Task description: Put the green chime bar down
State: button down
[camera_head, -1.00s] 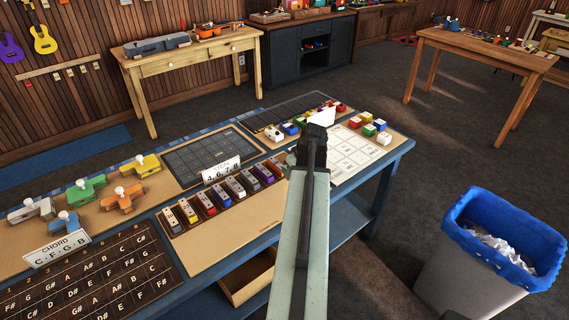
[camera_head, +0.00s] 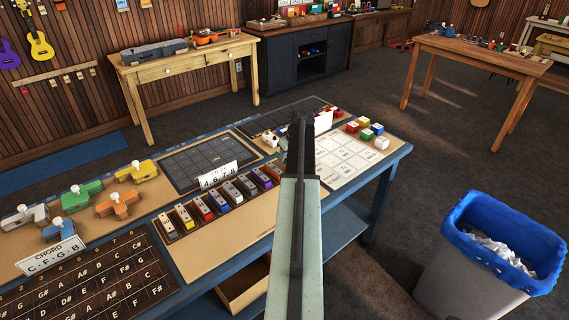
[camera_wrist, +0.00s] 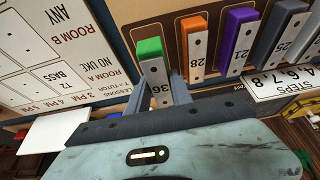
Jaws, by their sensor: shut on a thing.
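The green chime bar (camera_wrist: 150,48) shows in the wrist view, with a green end and a pale numbered face. My gripper (camera_wrist: 158,92) is shut on it, with a finger on each side of its near part. The bar is over the left end of the brown chime rack (camera_wrist: 165,18), lined up beside an orange-ended bar (camera_wrist: 195,50). I cannot tell whether it rests on the rack. In the head view my arm hides the green bar and my fingertips. The rack's other bars, such as the red one (camera_head: 204,208), show left of my arm.
A "4, 6, 7, 8" steps card (camera_head: 218,175) stands behind the rack. A lesson sheet (camera_head: 345,158) and small coloured blocks (camera_head: 365,134) lie right of my arm. A dark grid board (camera_head: 205,155) lies behind. A lined bin (camera_head: 500,245) stands on the floor at right.

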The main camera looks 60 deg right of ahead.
aim_at(285, 161)
jog(key=shift+w+d, duration=0.2)
jog(key=shift+d, duration=0.1)
notch_tip(285, 161, down, 4)
jog(key=b, duration=0.4)
jog(key=shift+r, duration=0.2)
jog(key=shift+f, duration=0.2)
jog(key=c, duration=1.1)
grip_release()
jog(key=shift+r, duration=0.1)
jog(key=shift+c, duration=0.2)
jog(key=shift+w+r, duration=0.1)
